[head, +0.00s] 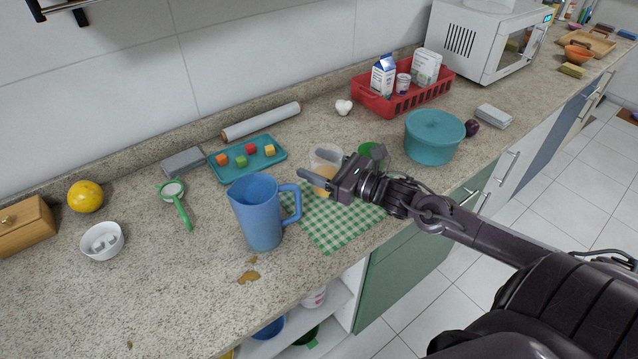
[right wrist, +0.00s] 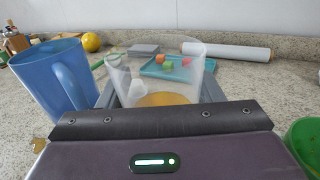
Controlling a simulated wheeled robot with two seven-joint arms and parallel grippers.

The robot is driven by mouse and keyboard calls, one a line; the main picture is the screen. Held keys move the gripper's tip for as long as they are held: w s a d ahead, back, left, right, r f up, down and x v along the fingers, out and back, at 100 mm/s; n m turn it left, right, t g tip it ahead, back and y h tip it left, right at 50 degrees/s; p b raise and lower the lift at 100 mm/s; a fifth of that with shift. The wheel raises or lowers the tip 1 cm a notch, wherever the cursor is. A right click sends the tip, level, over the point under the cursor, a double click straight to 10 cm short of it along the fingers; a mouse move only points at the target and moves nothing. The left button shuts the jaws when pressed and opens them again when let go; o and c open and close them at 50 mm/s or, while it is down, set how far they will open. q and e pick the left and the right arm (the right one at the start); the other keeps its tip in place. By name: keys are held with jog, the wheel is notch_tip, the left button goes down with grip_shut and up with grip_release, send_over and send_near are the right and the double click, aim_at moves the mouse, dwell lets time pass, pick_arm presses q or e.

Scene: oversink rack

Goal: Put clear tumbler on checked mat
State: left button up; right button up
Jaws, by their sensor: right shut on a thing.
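The clear tumbler (head: 326,156) holds some amber liquid. My right gripper (head: 325,172) is shut on it, and the fingers partly hide it in the head view. In the right wrist view the tumbler (right wrist: 207,82) stands between the fingers, roughly upright. The green-and-white checked mat (head: 340,228) lies flat on the counter, beneath and in front of the gripper. The tumbler is near the mat's back edge; I cannot tell whether its base touches anything. My left gripper is not in view.
A blue pitcher (head: 258,215) stands at the mat's left edge, its handle toward the mat. A green container (head: 371,150) is partly hidden behind my gripper, near a teal pot (head: 434,138). A teal tray (head: 272,171) with colored cubes lies behind. The mat's front is clear.

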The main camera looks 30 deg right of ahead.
notch_tip(320, 180, down, 6)
jog(key=shift+f, duration=0.1)
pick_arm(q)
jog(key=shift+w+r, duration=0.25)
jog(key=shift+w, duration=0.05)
pick_arm(e)
jog(key=shift+f, duration=0.1)
jog(key=o, duration=1.1)
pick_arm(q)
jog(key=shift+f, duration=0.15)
pick_arm(e)
jog(key=shift+s, duration=0.1)
jog(key=v, duration=1.1)
jog(key=shift+s+d, duration=0.2)
jog(key=shift+s, duration=0.15)
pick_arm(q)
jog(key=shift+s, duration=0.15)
